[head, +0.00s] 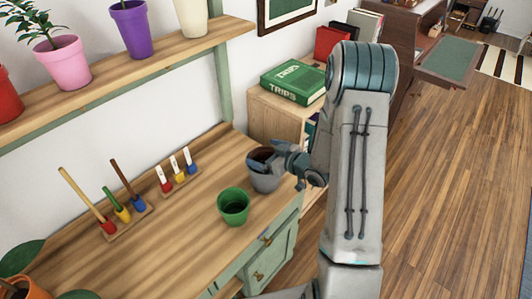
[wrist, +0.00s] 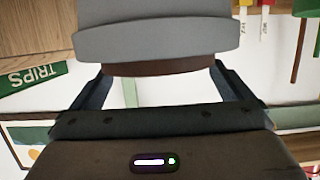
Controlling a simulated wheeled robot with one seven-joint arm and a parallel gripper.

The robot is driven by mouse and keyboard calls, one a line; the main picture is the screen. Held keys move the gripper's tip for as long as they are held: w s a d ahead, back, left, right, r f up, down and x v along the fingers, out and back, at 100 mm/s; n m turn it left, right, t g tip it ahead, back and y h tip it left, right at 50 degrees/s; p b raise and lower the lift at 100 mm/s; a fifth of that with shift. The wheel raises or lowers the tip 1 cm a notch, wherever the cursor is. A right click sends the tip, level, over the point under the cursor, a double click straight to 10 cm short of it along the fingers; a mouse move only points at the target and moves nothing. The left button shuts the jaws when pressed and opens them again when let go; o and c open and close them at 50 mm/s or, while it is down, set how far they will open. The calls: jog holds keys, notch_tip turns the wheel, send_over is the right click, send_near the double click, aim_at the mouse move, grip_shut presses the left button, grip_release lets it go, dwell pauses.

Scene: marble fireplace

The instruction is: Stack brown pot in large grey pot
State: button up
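The large grey pot (head: 265,183) stands on the wooden bench near its right end. The brown pot (head: 263,155) is at its mouth, with its upper part showing above the grey rim; its lower part is hidden. In the wrist view, the brown pot (wrist: 158,67) shows as a band beside the wide grey rim of the grey pot (wrist: 150,38). My gripper (head: 268,163) reaches in from the right at the brown pot. In the wrist view, the fingers of my gripper (wrist: 158,75) lie close against both sides of the brown pot and appear shut on it.
A green pot (head: 233,207) stands just left and in front of the grey pot. Tool racks (head: 128,222) stand along the wall. A shelf (head: 120,83) with potted plants hangs above. A green book (head: 293,82) lies on the cabinet behind. The bench's middle is clear.

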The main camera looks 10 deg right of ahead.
jog(key=shift+r, duration=0.1)
jog(key=r+v, duration=0.1)
jog(key=v, duration=1.1)
jog(key=d+r+m+g+h, duration=0.2)
jog(key=d+r+m+h, duration=0.2)
jog(key=r+h, duration=0.5)
jog(key=s+a+r+m+g, duration=0.1)
jog(key=s+a+r+g, duration=0.1)
jog(key=s+a, duration=0.3)
jog(key=s+a+r+m+g, duration=0.2)
jog(key=s+a+g, duration=0.2)
jog(key=s, duration=0.9)
jog(key=shift+s+a+r+g, duration=0.2)
jog(key=shift+s+a+g, duration=0.15)
jog(key=shift+a, duration=0.55)
